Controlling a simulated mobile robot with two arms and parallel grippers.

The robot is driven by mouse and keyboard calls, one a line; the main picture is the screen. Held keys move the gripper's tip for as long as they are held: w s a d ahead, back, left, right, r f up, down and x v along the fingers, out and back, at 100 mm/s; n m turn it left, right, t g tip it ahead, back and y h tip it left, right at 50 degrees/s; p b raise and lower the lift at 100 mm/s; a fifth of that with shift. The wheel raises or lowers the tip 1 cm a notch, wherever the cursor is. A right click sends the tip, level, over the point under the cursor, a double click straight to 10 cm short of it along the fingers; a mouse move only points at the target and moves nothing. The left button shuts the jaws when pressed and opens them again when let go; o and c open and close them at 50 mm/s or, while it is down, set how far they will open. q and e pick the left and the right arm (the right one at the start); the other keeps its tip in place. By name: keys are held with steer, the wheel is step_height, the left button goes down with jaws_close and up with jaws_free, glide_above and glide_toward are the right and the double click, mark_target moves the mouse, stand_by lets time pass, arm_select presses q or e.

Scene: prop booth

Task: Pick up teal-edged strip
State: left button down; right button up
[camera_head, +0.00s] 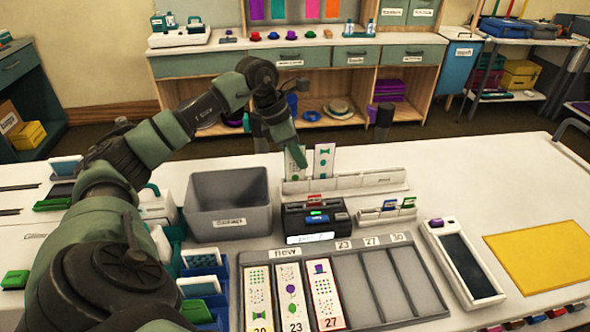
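Two pale strips stand upright at the far side of the table in a low white rack (345,183). The left one (296,166) has green dots and the right one (324,160) a green bow tie. My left gripper (293,146) is just above or against the top of the dotted strip; its fingers are too small to tell whether they are open or shut. My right gripper is not in view.
A grey bin (228,235) stands left of a small black device (314,220). A white device with a dark screen (462,262) and a yellow mat (545,256) lie on the right. Blue holders (207,292) stand at the left. The far right tabletop is clear.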

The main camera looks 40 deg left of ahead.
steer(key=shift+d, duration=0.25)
arm_select(q)
steer(key=shift+r, duration=0.1)
